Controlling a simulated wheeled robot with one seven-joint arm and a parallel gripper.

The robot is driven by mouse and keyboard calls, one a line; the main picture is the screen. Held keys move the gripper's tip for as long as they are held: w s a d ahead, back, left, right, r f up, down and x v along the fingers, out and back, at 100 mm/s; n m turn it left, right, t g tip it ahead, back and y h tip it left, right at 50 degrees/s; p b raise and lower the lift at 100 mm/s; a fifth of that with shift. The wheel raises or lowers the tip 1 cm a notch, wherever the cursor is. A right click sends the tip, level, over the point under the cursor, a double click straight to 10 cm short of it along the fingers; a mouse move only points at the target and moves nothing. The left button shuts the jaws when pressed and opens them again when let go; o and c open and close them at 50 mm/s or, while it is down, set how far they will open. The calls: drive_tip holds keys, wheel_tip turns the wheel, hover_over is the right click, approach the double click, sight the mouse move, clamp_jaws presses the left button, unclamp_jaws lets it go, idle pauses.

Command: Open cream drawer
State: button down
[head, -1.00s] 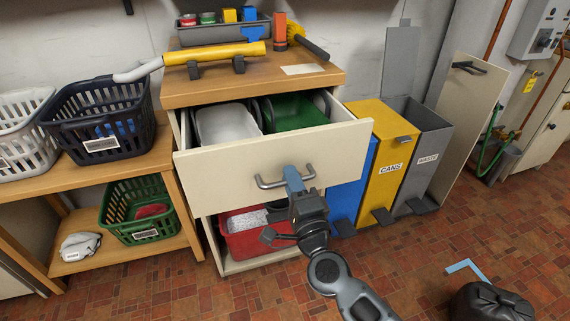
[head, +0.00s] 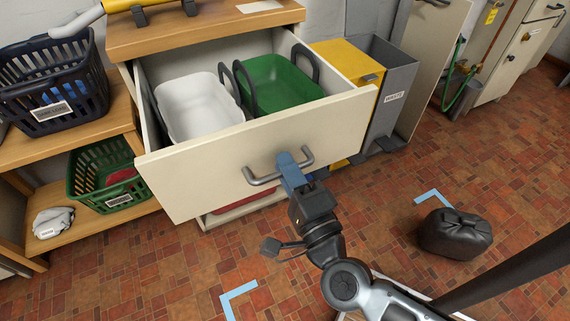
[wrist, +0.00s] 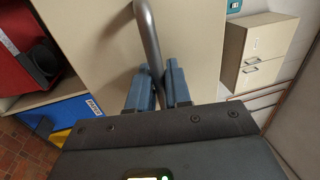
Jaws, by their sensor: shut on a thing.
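The cream drawer (head: 205,181) is pulled well out of the wooden-topped cabinet in the head view. Its front panel also shows in the wrist view (wrist: 95,55). Its grey bar handle (head: 262,179) is on the front, and it crosses between the fingers in the wrist view (wrist: 148,35). My gripper (head: 289,166) has blue fingers shut on the handle. A white tub (head: 195,108) and a green tub (head: 282,84) with dark handles lie inside the drawer. The fingertips are partly hidden by the gripper body in the head view.
Yellow (head: 350,62) and grey (head: 392,80) bins stand right of the drawer. A black bag (head: 455,233) lies on the tiled floor at right. A wooden shelf with a dark basket (head: 55,85) and a green basket (head: 105,172) is at left. Open floor lies between.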

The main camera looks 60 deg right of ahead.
drive_tip(key=c, duration=1.3)
unclamp_jaws()
drive_tip(key=shift+o, duration=0.2)
drive_tip(key=v, duration=0.8)
drive_tip(key=shift+b, duration=0.35)
drive_tip(key=s+a+r+n+g+y+p, duration=0.1)
drive_tip(key=s+a+r+n+y+p, duration=0.2)
drive_tip(key=n, duration=0.9)
drive_tip(key=s+a+r+n+g+y+p, duration=0.1)
drive_tip(key=s+a+r+n+y+p, duration=0.2)
drive_tip(key=s+r+n+y+p, duration=0.5)
wheel_tip(320, 180, up, 3)
drive_tip(key=n, duration=0.4)
drive_tip(key=shift+s+n, duration=0.2)
drive_tip(key=shift+n, duration=0.2)
